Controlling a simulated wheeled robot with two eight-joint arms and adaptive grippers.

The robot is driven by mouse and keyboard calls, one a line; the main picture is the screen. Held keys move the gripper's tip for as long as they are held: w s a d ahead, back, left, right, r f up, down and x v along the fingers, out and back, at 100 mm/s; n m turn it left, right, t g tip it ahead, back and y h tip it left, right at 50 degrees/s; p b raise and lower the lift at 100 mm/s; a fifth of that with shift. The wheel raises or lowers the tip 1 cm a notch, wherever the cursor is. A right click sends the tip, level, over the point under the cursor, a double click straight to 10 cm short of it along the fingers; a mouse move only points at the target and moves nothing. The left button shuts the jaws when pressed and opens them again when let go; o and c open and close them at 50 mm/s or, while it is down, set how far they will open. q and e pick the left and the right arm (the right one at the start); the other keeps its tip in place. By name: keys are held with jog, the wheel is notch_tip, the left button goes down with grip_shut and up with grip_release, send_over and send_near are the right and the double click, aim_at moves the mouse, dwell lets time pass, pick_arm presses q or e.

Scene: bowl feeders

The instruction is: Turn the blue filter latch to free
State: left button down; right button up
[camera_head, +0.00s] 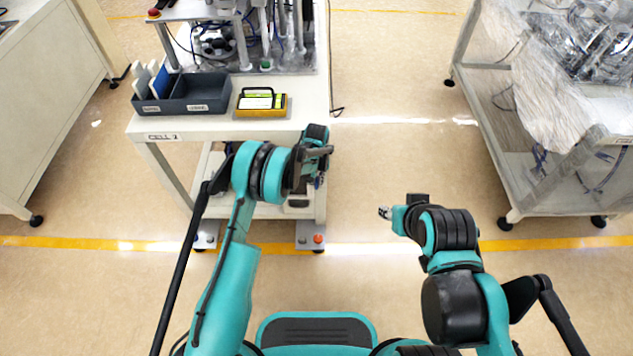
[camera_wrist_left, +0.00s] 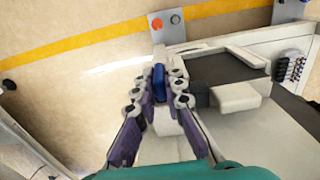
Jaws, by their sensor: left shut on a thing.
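The blue filter latch (camera_wrist_left: 159,82) shows in the left wrist view as a small blue piece between my left fingertips, on a white and grey unit (camera_wrist_left: 235,95). My left gripper (camera_wrist_left: 160,88) is shut on the latch, with a finger on each side of it. In the head view my left gripper (camera_head: 318,160) is at the right front of the cell table, and the latch is hidden there. The latch's exact angle is hard to tell. My right gripper (camera_head: 385,212) is at the end of the right arm over bare floor, away from the table; its fingers are too small to read.
The cell table (camera_head: 150,128) carries a dark divided bin (camera_head: 180,108) and a yellow device (camera_head: 262,113). A cart with wrapped parts (camera_head: 560,110) stands at the right, and a cabinet (camera_head: 40,120) at the left. Open floor lies between table and cart.

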pick_arm(q)
jog(key=y, duration=0.3)
jog(key=shift+d+y, duration=0.3)
jog(key=shift+d+f+y, duration=0.1)
jog(key=shift+f+y, duration=0.05)
jog(key=shift+y, duration=1.45)
jog(key=c, duration=1.6)
grip_release()
jog(key=v, duration=1.2)
jog(key=shift+d, duration=0.1)
